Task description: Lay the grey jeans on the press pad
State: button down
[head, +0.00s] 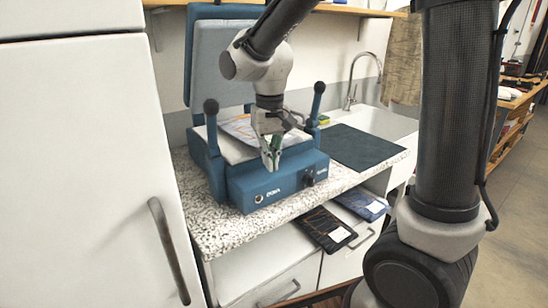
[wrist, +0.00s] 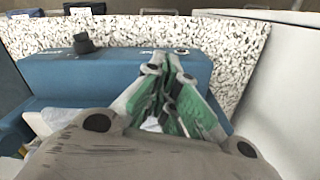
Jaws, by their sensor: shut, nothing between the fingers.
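The blue press (head: 275,188) stands on the speckled counter with its grey upper plate (head: 220,62) raised. A pale item with a coloured print (head: 238,127) lies on its pale pad (head: 232,150), partly behind my gripper. My gripper (head: 271,160) points down over the front of the pad, shut and empty; its green-lined fingers (wrist: 178,105) are close together in the wrist view. A dark folded garment with a white label (head: 326,229) lies below the counter, next to a blue folded one (head: 360,205). I cannot tell whether the dark one is the grey jeans.
A dark teal mat (head: 362,146) lies right of the press, before the sink (head: 375,120). A tall white cabinet (head: 85,170) closes off the left. Open floor shows at the right.

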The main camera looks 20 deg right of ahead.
jog(key=shift+w, duration=0.35)
jog(key=shift+w, duration=1)
jog(key=shift+s, duration=0.15)
